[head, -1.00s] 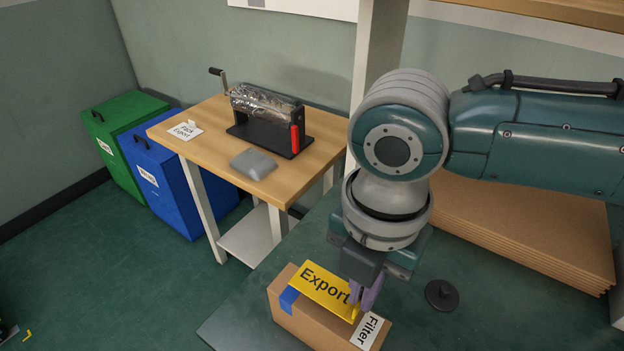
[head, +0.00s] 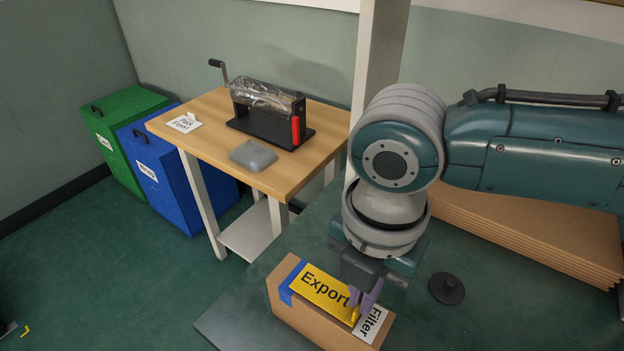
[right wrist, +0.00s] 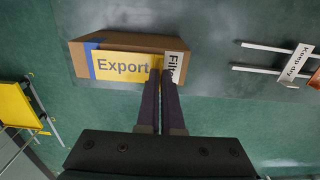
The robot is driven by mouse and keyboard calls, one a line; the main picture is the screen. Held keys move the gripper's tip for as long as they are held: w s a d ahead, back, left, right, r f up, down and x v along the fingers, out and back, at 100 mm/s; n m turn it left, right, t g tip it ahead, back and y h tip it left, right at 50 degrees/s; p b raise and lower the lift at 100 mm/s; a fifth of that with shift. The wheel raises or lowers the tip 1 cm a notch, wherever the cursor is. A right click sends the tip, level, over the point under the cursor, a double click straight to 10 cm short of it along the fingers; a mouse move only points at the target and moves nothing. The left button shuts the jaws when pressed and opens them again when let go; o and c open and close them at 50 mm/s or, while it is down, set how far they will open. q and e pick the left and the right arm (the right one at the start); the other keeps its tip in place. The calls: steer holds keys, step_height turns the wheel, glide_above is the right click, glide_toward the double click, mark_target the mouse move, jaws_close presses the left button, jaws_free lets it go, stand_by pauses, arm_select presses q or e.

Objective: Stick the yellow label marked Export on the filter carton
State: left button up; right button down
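The filter carton (head: 300,318) is a brown box with blue tape and a white Filter label (head: 372,325), on the dark green worktop at the bottom of the head view. The yellow Export label (head: 318,288) lies along its top, over part of the blue tape and beside the Filter label; whether it touches everywhere I cannot tell. In the right wrist view the yellow label (right wrist: 118,66) looks square with the carton (right wrist: 78,60). My right gripper (head: 361,311) is shut on the label's right end, where a yellow bit shows between the purple fingers. My left gripper is not in view.
A wooden table (head: 215,138) and bins stand further left.

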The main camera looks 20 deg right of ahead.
steer(key=shift+f, duration=0.4)
stand_by(0.5)
steer(key=c, duration=1)
jaws_free()
step_height(320, 180, up, 10)
steer(key=p, duration=0.1)
